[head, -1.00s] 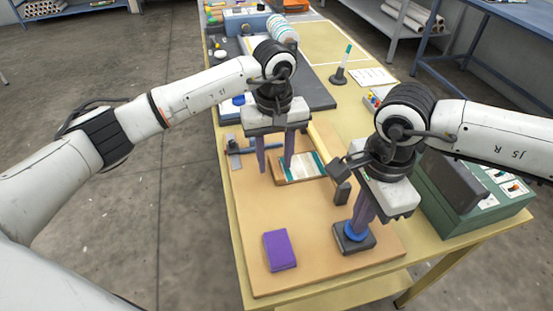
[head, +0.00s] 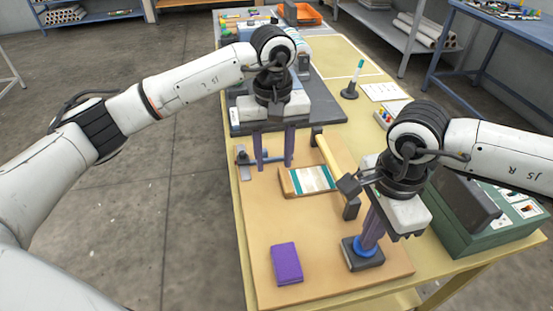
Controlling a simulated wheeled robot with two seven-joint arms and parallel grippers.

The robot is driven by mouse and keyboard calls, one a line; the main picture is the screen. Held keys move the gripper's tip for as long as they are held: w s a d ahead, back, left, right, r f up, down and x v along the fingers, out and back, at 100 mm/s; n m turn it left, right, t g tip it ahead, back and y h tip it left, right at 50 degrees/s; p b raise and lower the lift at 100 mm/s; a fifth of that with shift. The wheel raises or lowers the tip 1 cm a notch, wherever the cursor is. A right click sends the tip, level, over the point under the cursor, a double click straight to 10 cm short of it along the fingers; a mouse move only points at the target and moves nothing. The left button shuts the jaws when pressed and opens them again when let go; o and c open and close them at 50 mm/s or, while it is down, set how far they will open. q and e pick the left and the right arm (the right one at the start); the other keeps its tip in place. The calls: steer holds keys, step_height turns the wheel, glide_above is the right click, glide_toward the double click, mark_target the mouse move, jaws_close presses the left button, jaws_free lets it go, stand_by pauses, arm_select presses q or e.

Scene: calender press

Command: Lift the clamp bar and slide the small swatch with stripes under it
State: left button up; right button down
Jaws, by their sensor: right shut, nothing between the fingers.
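A small swatch with white and teal stripes (head: 312,178) lies on a wooden block on the tan board. A pale yellow bar (head: 329,156) between dark end posts runs along the swatch's right edge; it appears to be the clamp bar, and I cannot tell whether it is raised or whether the swatch reaches under it. My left gripper (head: 274,163) is open and empty, its fingers apart just behind and left of the swatch. My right gripper (head: 367,242) is shut and empty, pointing down at a blue round knob (head: 376,259) on a dark block, apparently touching it.
A purple block (head: 287,264) lies at the front of the board (head: 262,225). A grey-and-blue fixture (head: 243,158) is at the board's left edge. A green case (head: 470,220) stands at the right.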

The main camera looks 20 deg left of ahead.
steer(key=shift+s+f, duration=0.2)
steer(key=shift+s, duration=0.05)
step_height(320, 180, up, 8)
steer(key=p, duration=0.3)
steer(key=shift+w, duration=0.25)
stand_by(0.5)
steer(key=shift+f, duration=0.1)
